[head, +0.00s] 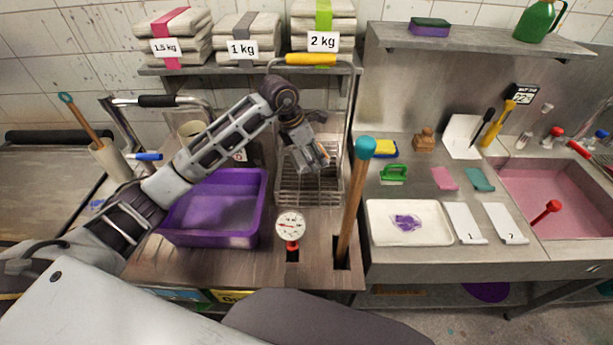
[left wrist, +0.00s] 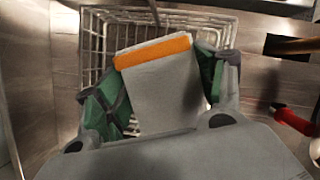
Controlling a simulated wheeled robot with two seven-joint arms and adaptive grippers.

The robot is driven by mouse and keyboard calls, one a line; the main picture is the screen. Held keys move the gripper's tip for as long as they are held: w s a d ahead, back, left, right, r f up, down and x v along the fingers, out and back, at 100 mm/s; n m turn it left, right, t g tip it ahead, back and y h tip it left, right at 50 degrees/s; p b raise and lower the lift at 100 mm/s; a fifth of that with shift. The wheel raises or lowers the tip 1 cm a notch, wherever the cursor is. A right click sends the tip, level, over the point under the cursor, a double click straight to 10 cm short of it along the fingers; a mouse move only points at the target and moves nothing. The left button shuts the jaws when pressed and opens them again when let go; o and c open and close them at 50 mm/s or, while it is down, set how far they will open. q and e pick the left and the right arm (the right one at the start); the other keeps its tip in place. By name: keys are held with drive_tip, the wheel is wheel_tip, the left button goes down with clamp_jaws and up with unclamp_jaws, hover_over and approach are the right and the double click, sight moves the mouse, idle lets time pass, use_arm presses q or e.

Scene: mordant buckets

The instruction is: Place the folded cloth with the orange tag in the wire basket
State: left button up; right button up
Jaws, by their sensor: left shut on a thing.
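The folded grey cloth (left wrist: 160,90) with its orange tag (left wrist: 152,50) is between the green-padded fingers of my left gripper (left wrist: 165,88), in the left wrist view. My left gripper (head: 311,160) is shut on it and points down over the wire basket (head: 296,196) in the head view. The basket's wire rim (left wrist: 215,17) and mesh show behind the cloth in the left wrist view. The cloth hides part of the basket floor, and I cannot tell whether it touches the wires. My right gripper is not in view.
A purple tub (head: 256,207) stands left of the basket. A dial gauge (head: 290,224) is in front, and a teal-topped wooden handle (head: 352,200) rises on the right. A shelf (head: 240,66) with weight-labelled cloth stacks is behind. A white tray (head: 374,235) lies further right.

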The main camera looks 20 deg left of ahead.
use_arm(q)
drive_tip(key=p, duration=0.1)
hover_over(316, 183)
drive_tip(key=s+a, duration=0.1)
wheel_tip(316, 183, down, 5)
drive_tip(key=shift+a, duration=0.15)
drive_tip(key=shift+f, duration=1)
drive_tip(key=shift+f+p, duration=0.4)
drive_tip(key=shift+f, duration=1.25)
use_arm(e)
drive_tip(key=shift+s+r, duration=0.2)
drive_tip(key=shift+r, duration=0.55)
use_arm(q)
drive_tip(key=o, duration=1)
drive_tip(key=shift+o, duration=0.2)
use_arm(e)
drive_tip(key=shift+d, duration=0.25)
